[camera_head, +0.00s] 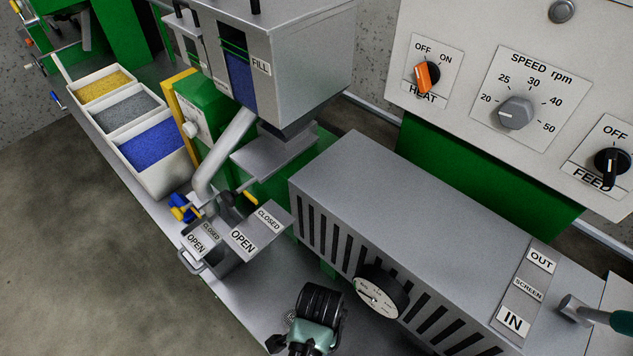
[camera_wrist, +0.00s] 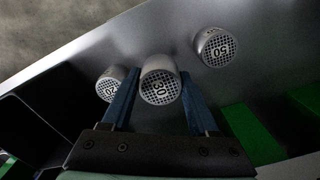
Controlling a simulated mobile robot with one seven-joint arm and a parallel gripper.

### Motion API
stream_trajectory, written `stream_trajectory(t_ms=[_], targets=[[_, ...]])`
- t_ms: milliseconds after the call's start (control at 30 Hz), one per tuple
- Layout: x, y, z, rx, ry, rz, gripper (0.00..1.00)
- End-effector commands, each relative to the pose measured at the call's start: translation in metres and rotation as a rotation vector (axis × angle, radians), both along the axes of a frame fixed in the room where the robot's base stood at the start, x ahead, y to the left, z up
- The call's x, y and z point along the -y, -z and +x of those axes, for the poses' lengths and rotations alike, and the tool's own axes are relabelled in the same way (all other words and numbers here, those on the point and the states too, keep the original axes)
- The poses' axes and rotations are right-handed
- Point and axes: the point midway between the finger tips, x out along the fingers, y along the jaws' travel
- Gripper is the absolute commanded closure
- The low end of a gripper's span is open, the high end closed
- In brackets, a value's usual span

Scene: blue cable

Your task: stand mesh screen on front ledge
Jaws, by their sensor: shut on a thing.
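Three short grey cylinders with mesh ends show in the wrist view. The middle mesh screen (camera_wrist: 160,82), marked 30, sits between the two blue fingers of my gripper (camera_wrist: 158,92), which is shut on it. Another mesh screen (camera_wrist: 109,84) is just left of the left finger; its mark looks like 20. A third mesh screen (camera_wrist: 215,48), marked 50, is apart at upper right. The grey front ledge (camera_wrist: 265,40) lies behind them and also shows in the head view (camera_head: 245,298). In the head view my wrist is over the ledge; its fingers and the screens are hidden.
A grey slotted housing (camera_head: 390,200) with a round dial (camera_head: 381,291) stands right of my wrist. A lever (camera_head: 590,312) is at far right by the OUT, SCREEN and IN labels. OPEN/CLOSED chutes (camera_head: 240,240) and trays of coloured grains (camera_head: 167,152) are to the left.

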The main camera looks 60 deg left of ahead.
Motion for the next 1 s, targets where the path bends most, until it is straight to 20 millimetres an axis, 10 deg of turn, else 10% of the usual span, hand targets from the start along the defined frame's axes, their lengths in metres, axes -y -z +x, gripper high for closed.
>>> stream_trajectory(t_ms=[700,733,867,1000], targets=[[0.000,0.043,0.001,0.001,0.000,0.001,1.00],[0.000,0.043,0.001,0.001,0.000,0.001,0.36],[0.000,0.042,0.001,0.001,0.000,0.001,0.13],[0.000,0.042,0.001,0.001,0.000,0.001,0.10]])
